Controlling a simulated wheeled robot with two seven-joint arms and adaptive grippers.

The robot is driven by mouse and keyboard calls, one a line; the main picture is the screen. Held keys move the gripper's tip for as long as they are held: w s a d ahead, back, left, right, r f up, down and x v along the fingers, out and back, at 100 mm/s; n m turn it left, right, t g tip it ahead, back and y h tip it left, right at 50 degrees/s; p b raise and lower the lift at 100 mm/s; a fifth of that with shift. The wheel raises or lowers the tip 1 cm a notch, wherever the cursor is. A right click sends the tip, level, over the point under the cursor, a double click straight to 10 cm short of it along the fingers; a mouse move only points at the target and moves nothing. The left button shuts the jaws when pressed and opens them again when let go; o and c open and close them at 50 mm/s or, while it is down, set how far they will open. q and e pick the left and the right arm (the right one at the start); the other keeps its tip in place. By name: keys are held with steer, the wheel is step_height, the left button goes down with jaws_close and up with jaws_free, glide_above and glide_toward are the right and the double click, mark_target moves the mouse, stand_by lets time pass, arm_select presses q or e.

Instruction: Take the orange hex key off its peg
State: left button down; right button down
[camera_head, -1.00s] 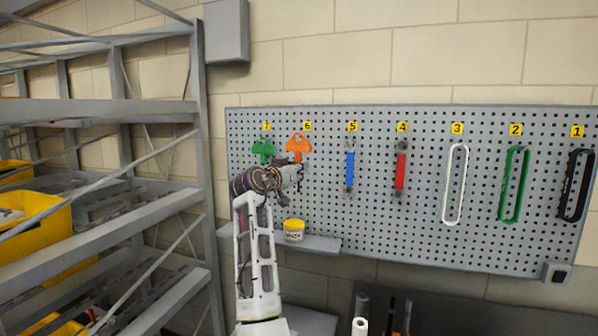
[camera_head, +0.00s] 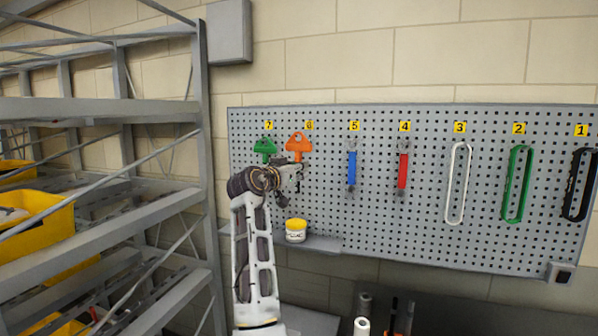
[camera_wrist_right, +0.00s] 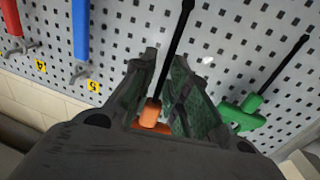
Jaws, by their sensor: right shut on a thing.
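The orange hex key (camera_head: 299,143) is at the pegboard under label 6, its broad handle at the top. My left gripper is not in view.
A green hex key (camera_head: 264,149) hangs close on the left; it also shows in the right wrist view (camera_wrist_right: 241,112). Blue (camera_head: 351,168) and red (camera_head: 402,170) tools hang to the right. A yellow tub (camera_head: 296,230) stands on a small shelf (camera_head: 322,244) below.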

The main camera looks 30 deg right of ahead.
steer(key=shift+b+v, duration=0.35)
steer(key=shift+v, duration=0.6)
stand_by(0.3)
steer(key=shift+s, duration=0.2)
stand_by(0.4)
